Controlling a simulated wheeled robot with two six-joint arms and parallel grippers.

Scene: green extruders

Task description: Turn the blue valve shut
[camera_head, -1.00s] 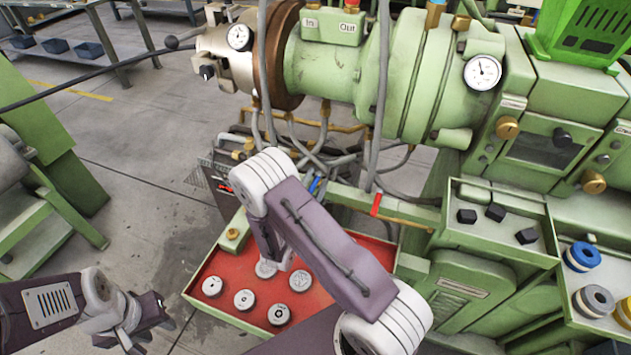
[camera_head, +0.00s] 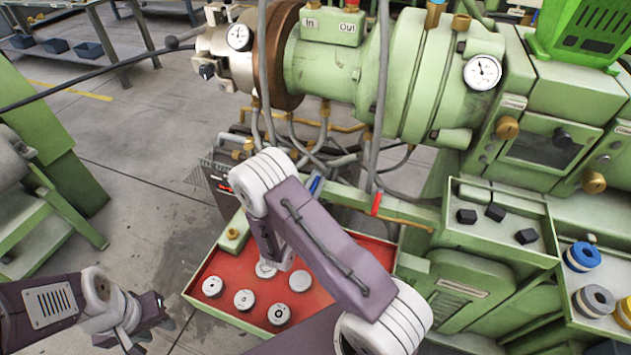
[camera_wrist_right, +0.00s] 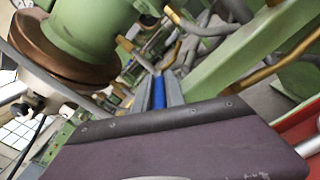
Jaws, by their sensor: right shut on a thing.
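The blue valve handle (camera_head: 316,186) shows as a small blue piece just right of my right arm's white joint, below the pipes under the green extruder barrel. In the right wrist view, the blue handle (camera_wrist_right: 159,92) lies between the two grey fingers of my right gripper (camera_wrist_right: 160,88), which is shut on it. In the head view my right gripper is hidden behind my own arm. My left gripper (camera_head: 150,318) hangs low at the left, over the floor and far from the valve. Its dark fingers are too unclear to show whether they are open.
A red-handled valve (camera_head: 376,205) sits close to the right of the blue one. Hoses and brass pipes (camera_head: 325,125) hang above. A red tray (camera_head: 215,263) with several round metal pieces lies below my right arm.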

